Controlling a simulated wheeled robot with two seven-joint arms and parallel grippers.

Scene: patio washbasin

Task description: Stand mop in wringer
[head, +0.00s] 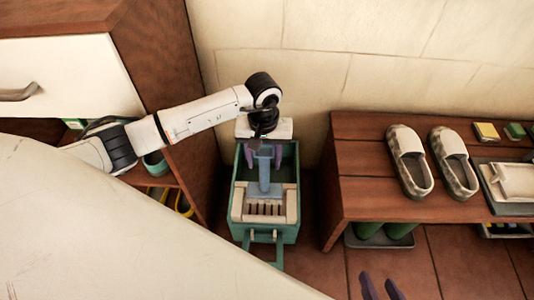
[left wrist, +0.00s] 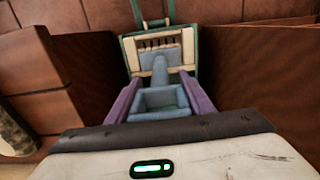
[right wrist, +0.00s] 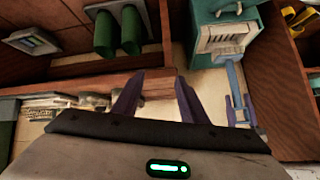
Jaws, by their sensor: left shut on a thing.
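The teal bucket (head: 238,190) stands on the floor against the wall, with a cream slotted wringer (head: 264,208) at its near end. The blue-grey mop (head: 264,178) is over the bucket, its far end at the wringer; I cannot tell whether it is seated. My left gripper (head: 264,152) is shut on the mop's wide, box-like grip (left wrist: 160,102), purple fingers on both sides. The mop also shows in the right wrist view (right wrist: 234,78). My right gripper (right wrist: 155,84) is open and empty, away from the bucket; only its purple tips show at the head view's bottom.
A wooden bench (head: 360,160) with slippers (head: 410,165) stands right of the bucket, green boots (head: 384,232) under it. A wooden cabinet (head: 165,70) stands to the left. The bucket sits in the narrow gap between. Floor is clear in front of the bench.

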